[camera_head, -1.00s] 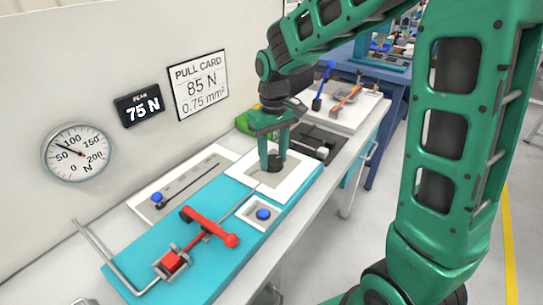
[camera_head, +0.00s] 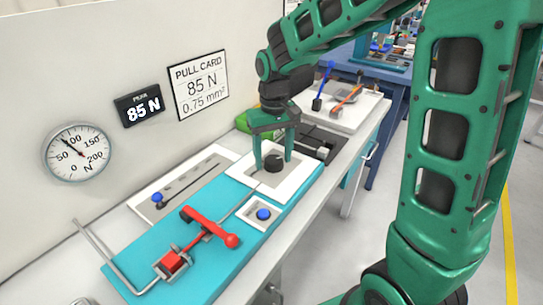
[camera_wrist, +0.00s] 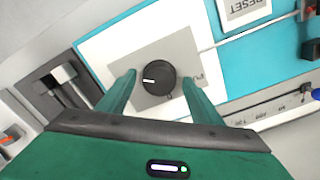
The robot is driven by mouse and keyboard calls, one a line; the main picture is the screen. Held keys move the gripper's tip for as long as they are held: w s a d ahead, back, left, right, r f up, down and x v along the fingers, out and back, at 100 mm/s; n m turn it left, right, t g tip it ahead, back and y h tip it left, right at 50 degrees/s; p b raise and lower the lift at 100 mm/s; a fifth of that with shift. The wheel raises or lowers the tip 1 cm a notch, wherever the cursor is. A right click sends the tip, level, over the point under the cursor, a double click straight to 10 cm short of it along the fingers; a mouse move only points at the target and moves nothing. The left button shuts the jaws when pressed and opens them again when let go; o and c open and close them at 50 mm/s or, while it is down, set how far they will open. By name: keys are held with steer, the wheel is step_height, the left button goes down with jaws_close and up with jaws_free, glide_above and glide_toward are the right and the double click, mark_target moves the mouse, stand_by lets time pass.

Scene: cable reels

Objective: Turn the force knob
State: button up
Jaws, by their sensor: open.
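The force knob (camera_head: 273,162) is a black round knob on a grey plate set in a white panel (camera_head: 244,172). In the wrist view the knob (camera_wrist: 159,79) shows a white pointer line aimed left. My gripper (camera_head: 270,163) is open around the knob, pointing down, one finger on each side. In the wrist view its fingers (camera_wrist: 157,96) stand apart from the knob's sides with gaps. The peak display (camera_head: 139,106) reads 85 N. The pull card (camera_head: 199,84) reads 85 N, 0.75 mm².
A red lever (camera_head: 208,227) and a blue button (camera_head: 263,214) are on the teal base (camera_head: 230,265). A round gauge (camera_head: 77,153) hangs on the wall. A blue-knobbed slider (camera_head: 157,197) lies left. A white block with blue and orange levers (camera_head: 345,105) stands behind.

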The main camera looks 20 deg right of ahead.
mark_target(273, 159)
step_height(273, 159, up, 11)
stand_by(0.5)
steer(key=shift+f, duration=0.1)
steer(key=s+d+f+m, duration=0.2)
steer(key=s+d+m, duration=0.1)
steer(key=s+d, duration=0.8)
steer(key=s+d+f+m, duration=0.1)
steer(key=s+d+f, duration=0.1)
steer(key=s, duration=0.6)
steer(key=s+d+f+m, duration=0.2)
steer(key=s+d+f, duration=0.1)
steer(key=s, duration=0.5)
steer(key=shift+s+d+f+m, duration=0.25)
steer(key=shift+s+d+m, duration=0.1)
steer(key=shift+d, duration=0.4)
steer(key=shift+w, duration=0.15)
steer(key=shift+w+f, duration=0.25)
steer(key=shift+w, duration=0.25)
